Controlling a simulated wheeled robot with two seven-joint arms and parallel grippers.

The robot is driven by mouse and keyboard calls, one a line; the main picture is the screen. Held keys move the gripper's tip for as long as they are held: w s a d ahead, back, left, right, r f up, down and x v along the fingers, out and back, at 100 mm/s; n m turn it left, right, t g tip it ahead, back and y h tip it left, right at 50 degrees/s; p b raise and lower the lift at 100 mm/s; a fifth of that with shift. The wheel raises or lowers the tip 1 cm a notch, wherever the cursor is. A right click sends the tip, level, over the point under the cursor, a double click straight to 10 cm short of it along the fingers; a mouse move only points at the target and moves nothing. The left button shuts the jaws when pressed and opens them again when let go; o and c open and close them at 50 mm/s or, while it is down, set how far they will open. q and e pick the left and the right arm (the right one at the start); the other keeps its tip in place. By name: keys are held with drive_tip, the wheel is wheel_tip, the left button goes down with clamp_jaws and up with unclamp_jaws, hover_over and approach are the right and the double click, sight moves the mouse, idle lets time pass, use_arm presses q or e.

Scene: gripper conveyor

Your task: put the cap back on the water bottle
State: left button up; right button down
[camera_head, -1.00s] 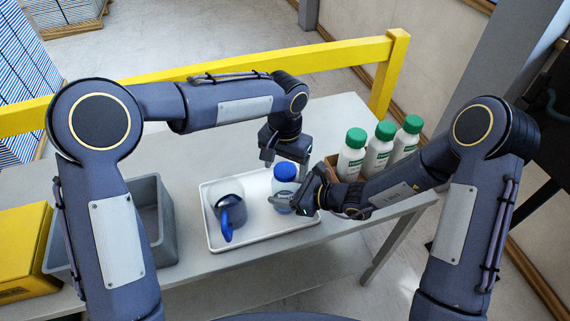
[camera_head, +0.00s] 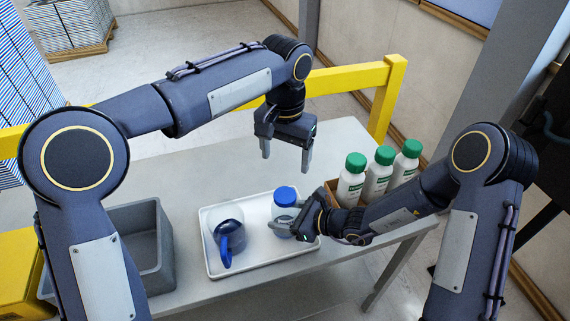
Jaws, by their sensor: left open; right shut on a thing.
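The water bottle (camera_head: 284,216) stands upright on the white tray (camera_head: 213,257). The blue cap (camera_head: 285,194) sits on top of the bottle; I cannot tell how tightly it is on. My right gripper (camera_head: 279,228) is shut on the bottle's body from the right side and hides part of it. My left gripper (camera_head: 286,162) is open and empty, its fingers pointing down, above and apart from the cap.
A clear pitcher with a blue handle (camera_head: 230,237) stands on the tray left of the bottle. A grey bin (camera_head: 152,225) is further left. Several green-capped white bottles (camera_head: 379,173) stand in a brown box at right. A yellow rail (camera_head: 340,80) runs behind the table.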

drive_tip(key=shift+c, duration=1.3)
unclamp_jaws()
drive_tip(key=b+v, duration=0.1)
drive_tip(key=v, duration=0.7)
